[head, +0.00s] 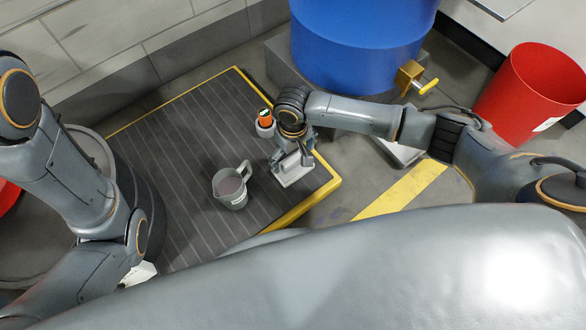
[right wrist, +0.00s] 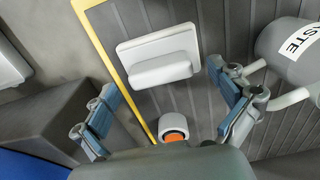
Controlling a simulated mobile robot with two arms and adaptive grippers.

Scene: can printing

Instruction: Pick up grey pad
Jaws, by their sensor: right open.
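The grey pad (head: 294,170) is a pale block with a raised grip bar, near the right edge of the dark ribbed platform. It also shows in the right wrist view (right wrist: 150,46), flat on the platform with its bar toward my gripper. My right gripper (head: 292,150) is above the pad in the head view. In the right wrist view its two fingers (right wrist: 161,77) are spread wide and empty, one to each side of the pad's near end. Whether they touch the pad I cannot tell. My left arm is at the left; its gripper is not visible.
A grey jug (head: 231,188) with a label stands left of the pad. A small orange-topped item (head: 265,120) is close behind my right gripper. The platform has a yellow edge (head: 305,207). A blue drum (head: 360,45) and a red bin (head: 530,95) stand behind.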

